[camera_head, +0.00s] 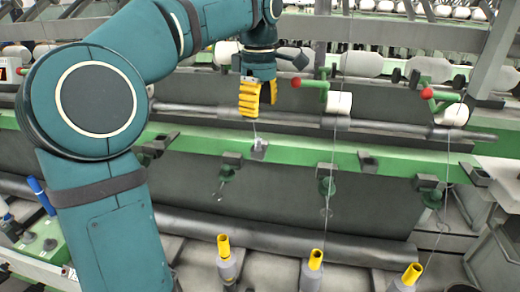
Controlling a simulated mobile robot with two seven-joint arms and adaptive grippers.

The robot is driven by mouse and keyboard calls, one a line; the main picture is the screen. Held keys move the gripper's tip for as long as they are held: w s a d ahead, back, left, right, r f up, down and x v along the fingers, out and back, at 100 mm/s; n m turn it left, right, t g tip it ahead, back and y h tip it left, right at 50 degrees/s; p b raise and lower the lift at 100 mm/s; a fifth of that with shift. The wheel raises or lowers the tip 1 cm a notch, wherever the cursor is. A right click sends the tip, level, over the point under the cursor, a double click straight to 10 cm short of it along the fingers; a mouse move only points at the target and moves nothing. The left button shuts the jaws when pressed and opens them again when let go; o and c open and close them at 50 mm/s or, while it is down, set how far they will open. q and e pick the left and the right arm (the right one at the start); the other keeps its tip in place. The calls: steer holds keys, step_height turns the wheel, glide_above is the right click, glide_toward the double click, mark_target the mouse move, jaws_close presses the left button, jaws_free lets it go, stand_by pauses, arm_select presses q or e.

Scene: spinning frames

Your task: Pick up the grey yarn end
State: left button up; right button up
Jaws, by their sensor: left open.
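My left gripper (258,112) hangs fingers-down in the upper middle, in front of the spinning frame. Its two yellow fingers stand apart, and I see nothing held between them. A thin grey yarn end (254,130) shows just below the left finger, above a small grey guide on the green rail. It is too fine to tell whether it touches the finger, and the gripper hides whatever lies behind it. My right gripper is out of view.
Two red-knobbed green levers (325,84) (427,94) stand right of the gripper, beside white rollers. Yarns (332,150) run down further right. Yellow-topped spindles (224,247) (315,260) (411,275) line the bottom. The green rail (310,150) crosses below the gripper.

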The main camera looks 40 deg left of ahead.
mark_target(258, 138)
arm_select(q)
step_height(258, 138, down, 4)
steer(key=shift+w+f+b, duration=0.1)
steer(key=shift+f+b, duration=0.05)
steer(key=shift+b, duration=0.3)
steer(key=shift+a+f+b, duration=0.15)
steer(key=shift+f+b, duration=0.35)
steer(key=shift+f, duration=0.8)
steer(key=shift+a+f+b, duration=0.1)
steer(key=shift+f+b, duration=0.35)
steer(key=shift+f, duration=0.85)
steer(key=shift+c, duration=0.4)
jaws_close()
